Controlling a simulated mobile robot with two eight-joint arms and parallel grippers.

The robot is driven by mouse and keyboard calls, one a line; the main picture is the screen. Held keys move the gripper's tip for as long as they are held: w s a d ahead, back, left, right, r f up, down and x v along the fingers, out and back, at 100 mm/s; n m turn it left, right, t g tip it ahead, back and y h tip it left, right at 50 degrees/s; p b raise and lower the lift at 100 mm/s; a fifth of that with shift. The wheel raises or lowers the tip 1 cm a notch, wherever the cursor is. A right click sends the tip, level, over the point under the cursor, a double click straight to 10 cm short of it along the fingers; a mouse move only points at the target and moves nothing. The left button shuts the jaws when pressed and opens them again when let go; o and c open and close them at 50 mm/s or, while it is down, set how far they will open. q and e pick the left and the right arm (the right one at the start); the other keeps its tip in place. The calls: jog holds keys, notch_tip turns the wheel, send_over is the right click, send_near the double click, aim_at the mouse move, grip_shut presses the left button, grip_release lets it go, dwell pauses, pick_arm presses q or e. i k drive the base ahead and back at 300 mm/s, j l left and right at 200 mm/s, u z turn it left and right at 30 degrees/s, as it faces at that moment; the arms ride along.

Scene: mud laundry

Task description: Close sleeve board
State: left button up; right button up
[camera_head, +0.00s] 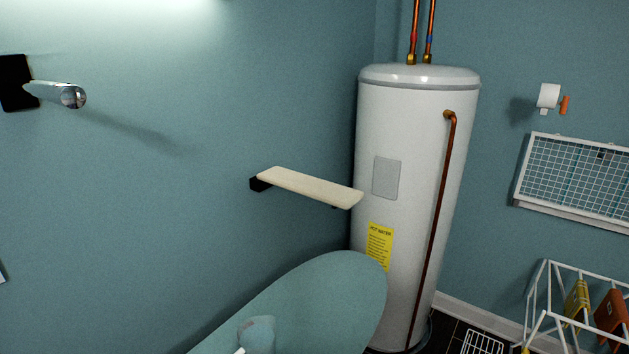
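The sleeve board (310,187) is a narrow, cream-coloured padded board. It stands out from the teal wall on a small black bracket (260,184). It is folded out roughly level, and its free end reaches in front of the white water heater in the picture. I cannot tell whether that end touches the heater. A small dark part shows under the board near its free end. Neither of my grippers is in view.
A large teal ironing board (340,290) lies below the sleeve board, with a small blue-grey object (257,335) on it. The water heater (410,130) stands in the corner. A chrome rod (60,93) juts from the left wall. A white wire rack (545,300) stands lower right.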

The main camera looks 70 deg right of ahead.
aim_at(344, 198)
jog(key=z, duration=2.1)
